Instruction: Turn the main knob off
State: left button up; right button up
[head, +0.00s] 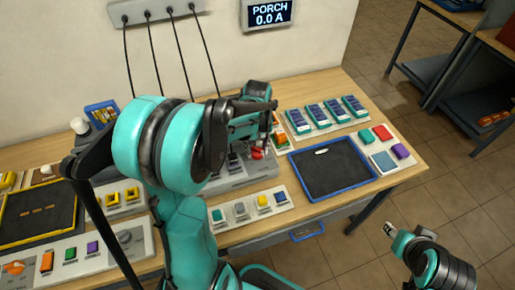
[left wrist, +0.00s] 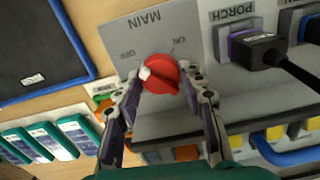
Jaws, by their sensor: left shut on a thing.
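The main knob (left wrist: 161,76) is red with a white mark, on a grey panel (left wrist: 125,35) lettered MAIN, OFF and ON. The white mark sits on the knob's left side in the left wrist view, toward the OFF lettering. My left gripper (left wrist: 162,84) has a finger on each side of the knob and is shut on it. In the head view, my left gripper (head: 260,140) is over the panel and hides most of it; a bit of the red knob (head: 257,154) shows below. My right gripper (head: 391,230) is off the table's front edge; its fingers are too small to judge.
A wall display (head: 269,14) reads PORCH 0.0 A. A PORCH socket with a black plug (left wrist: 258,50) is beside the knob panel. A blue-rimmed dark tray (head: 375,172) and several teal battery blocks (head: 327,112) lie to the right. Black cables hang behind my left arm.

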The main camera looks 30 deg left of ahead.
aim_at(258, 149)
pick_arm(q)
jog(key=shift+n, duration=0.5)
jog(key=o, duration=1.2)
notch_tip(258, 149, up, 12)
